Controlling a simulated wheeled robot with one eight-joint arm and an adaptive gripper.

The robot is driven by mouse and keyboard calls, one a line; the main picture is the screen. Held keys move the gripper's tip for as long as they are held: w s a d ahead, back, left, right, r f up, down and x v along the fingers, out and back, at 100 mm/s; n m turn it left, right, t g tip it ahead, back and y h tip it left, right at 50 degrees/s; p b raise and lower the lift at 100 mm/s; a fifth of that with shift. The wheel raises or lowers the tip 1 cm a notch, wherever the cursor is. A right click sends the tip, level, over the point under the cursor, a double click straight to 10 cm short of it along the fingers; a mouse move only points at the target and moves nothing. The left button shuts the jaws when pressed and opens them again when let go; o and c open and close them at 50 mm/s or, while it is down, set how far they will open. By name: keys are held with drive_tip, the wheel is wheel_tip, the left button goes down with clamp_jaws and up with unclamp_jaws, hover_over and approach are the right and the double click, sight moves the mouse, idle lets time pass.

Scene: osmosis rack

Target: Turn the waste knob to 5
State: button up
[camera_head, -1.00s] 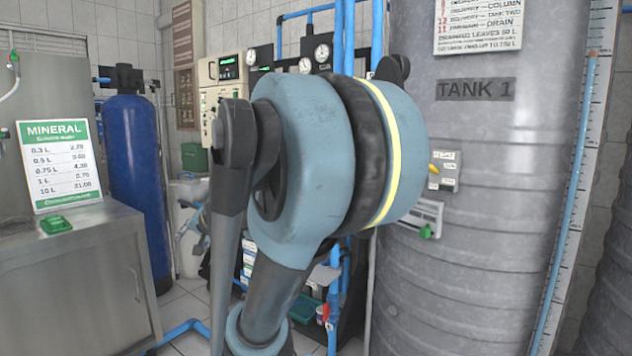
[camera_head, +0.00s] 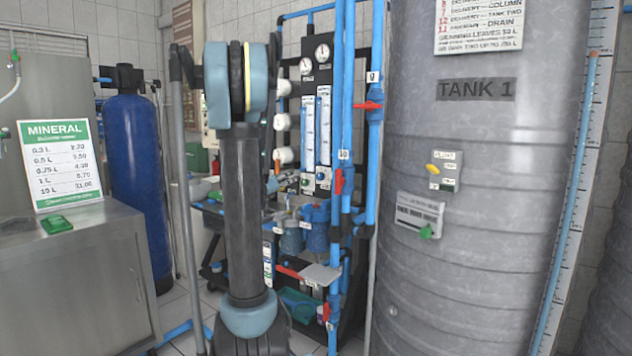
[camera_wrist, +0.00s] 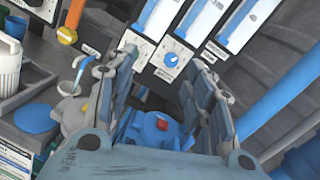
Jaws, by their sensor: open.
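In the wrist view my gripper (camera_wrist: 158,62) is open, with its two fingers spread and nothing between them. A round dial knob (camera_wrist: 170,58) with a blue centre sits on a white plate just ahead, between the fingertips and nearer the right one. A second small knob (camera_wrist: 137,43) is on the white plate to its left. The labels are too small to read, so I cannot tell which is the waste knob.
Flow meter tubes (camera_head: 324,125) stand above the knobs. Blue pipes (camera_head: 345,100) run upright beside them. A blue filter housing (camera_wrist: 160,128) with a red button shows beneath the fingers. The grey tank (camera_head: 480,200) stands right of the rack.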

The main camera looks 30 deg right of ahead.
wheel_tip(320, 180, down, 2)
drive_tip(key=s+d+m+g, duration=0.1)
drive_tip(key=d+m+g, duration=0.1)
drive_tip(key=m, duration=0.1)
approach(318, 177)
drive_tip(key=shift+g, duration=0.3)
drive_tip(key=x, duration=0.9)
drive_tip(key=shift+w+r, duration=0.1)
drive_tip(key=shift+r, duration=0.05)
drive_tip(key=c, duration=1.1)
